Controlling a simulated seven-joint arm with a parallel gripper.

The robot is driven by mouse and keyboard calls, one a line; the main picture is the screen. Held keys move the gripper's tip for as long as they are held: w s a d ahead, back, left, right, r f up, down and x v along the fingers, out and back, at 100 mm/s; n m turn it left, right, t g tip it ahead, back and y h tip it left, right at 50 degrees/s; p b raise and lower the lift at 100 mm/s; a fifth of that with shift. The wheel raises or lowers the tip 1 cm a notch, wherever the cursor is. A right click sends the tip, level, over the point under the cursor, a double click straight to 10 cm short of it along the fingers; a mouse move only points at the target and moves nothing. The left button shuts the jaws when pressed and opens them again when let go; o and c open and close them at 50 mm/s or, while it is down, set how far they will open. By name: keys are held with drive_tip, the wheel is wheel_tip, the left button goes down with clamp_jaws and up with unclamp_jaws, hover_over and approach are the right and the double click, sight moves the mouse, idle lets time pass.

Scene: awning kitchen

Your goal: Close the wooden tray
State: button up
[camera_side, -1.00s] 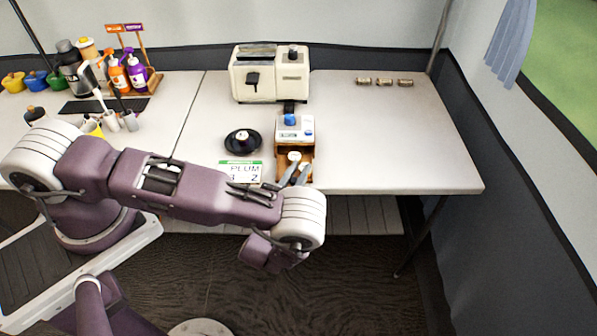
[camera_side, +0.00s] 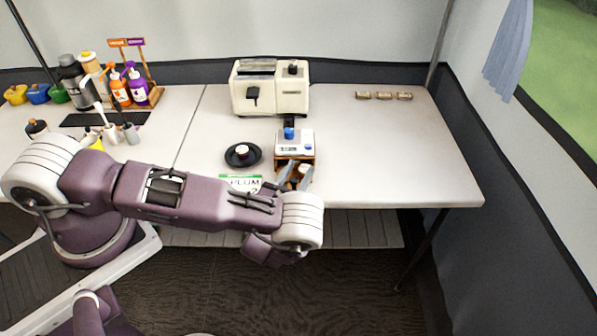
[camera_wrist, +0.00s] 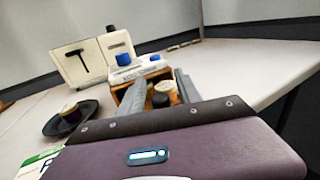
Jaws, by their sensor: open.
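The wooden tray (camera_side: 309,180) projects toward the front of the table from beneath a white device with a blue knob (camera_side: 293,140). It stands partly pulled out and holds small round jars with pale and black tops. In the wrist view the tray (camera_wrist: 121,92) shows its orange-brown wall, and the white device (camera_wrist: 137,68) is behind it. My gripper (camera_side: 296,172) is open at the tray's front end. In the wrist view my gripper (camera_wrist: 160,77) has its two grey fingers spread, with the jars showing between them. The tray's front face is hidden by the gripper.
A cream toaster (camera_side: 270,90) stands behind the device. A dark plate (camera_side: 232,158) with a small cup and a PLUM card (camera_side: 240,182) are to the left. Bottles crowd the far left. Three small cylinders (camera_side: 384,96) lie at the back right.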

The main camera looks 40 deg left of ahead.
sight(293, 183)
drive_tip(key=v, duration=0.7)
drive_tip(key=shift+n+g+y, duration=0.4)
drive_tip(key=shift+n+y, duration=0.4)
drive_tip(key=s+d, duration=0.2)
drive_tip(key=d, duration=0.1)
drive_tip(key=s+d, duration=0.1)
drive_tip(key=s, duration=0.1)
drive_tip(key=shift+s+d+r, duration=0.1)
drive_tip(key=shift+d+r, duration=0.25)
drive_tip(key=shift+r, duration=0.05)
drive_tip(key=c, duration=0.7)
drive_tip(key=s+d, duration=0.1)
drive_tip(key=s, duration=0.1)
drive_tip(key=s+d+g+y, duration=0.1)
drive_tip(key=s+d, duration=0.1)
drive_tip(key=s+d+n+g, duration=0.1)
drive_tip(key=s, duration=0.1)
drive_tip(key=shift+s+d+r, duration=0.15)
drive_tip(key=shift+r, duration=0.25)
clamp_jaws()
drive_tip(key=x, duration=1.3)
drive_tip(key=shift+a, duration=0.45)
drive_tip(key=shift+s+a+r+x, duration=0.1)
drive_tip(key=shift+x, duration=0.8)
drive_tip(key=shift+s+a+r+x, duration=0.1)
drive_tip(key=shift+a+x, duration=0.05)
drive_tip(key=shift+x, duration=0.8)
drive_tip(key=shift+a+r+x, duration=0.1)
drive_tip(key=shift+x, duration=0.8)
drive_tip(key=shift+r, duration=0.1)
